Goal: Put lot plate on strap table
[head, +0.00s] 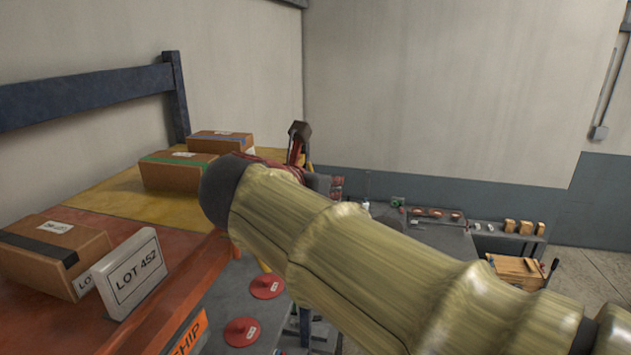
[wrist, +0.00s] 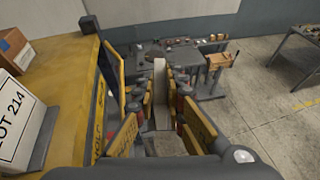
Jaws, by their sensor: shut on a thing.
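My gripper (wrist: 160,105) is shut on a pale lot plate (wrist: 160,82), which shows nearly edge-on between the fingers in the wrist view. Its lettering is not visible. In the head view my arm hides most of the gripper and the plate. A second plate, marked LOT 214 (wrist: 18,122), stands at the left in the wrist view on a yellow deck. A third, marked LOT 452 (head: 133,274), leans on the orange deck in the head view. A dark table (head: 437,240) with red items stands beyond my arm; I cannot tell whether it is the strap table.
Cartons stand on the decks, one with a black strap (head: 50,255), one green (head: 178,172) and one blue (head: 221,143). Red discs (head: 267,287) lie on a grey surface below. A wooden crate (head: 517,270) stands at right. Another table (wrist: 306,34) is at far right; open floor (wrist: 265,110) lies before it.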

